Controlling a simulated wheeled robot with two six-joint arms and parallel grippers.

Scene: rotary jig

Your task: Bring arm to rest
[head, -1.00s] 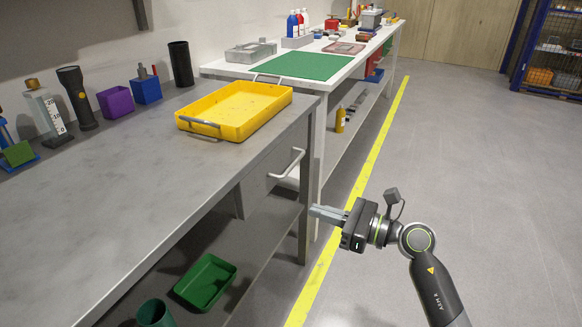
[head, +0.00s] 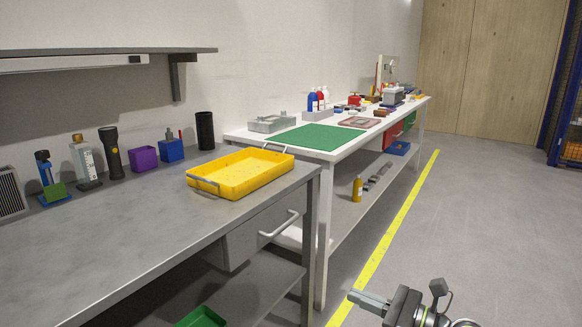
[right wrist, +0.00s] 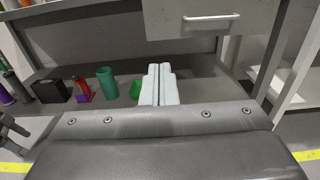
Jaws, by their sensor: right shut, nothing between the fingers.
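My right gripper (head: 370,301) is at the lower right of the head view, with its fingers together and nothing between them. It is over the floor, in front of the benches and apart from them. The right wrist view shows the closed fingers (right wrist: 158,85) pointing toward the open space under the grey bench (head: 150,225). Most of my right arm is cut off by the lower edge of the head view.
A yellow tray (head: 240,178) stands on the grey bench. A white table with a green mat (head: 308,138) stands beyond it. A drawer handle (head: 280,224) sticks out from the grey bench. The floor at right is clear.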

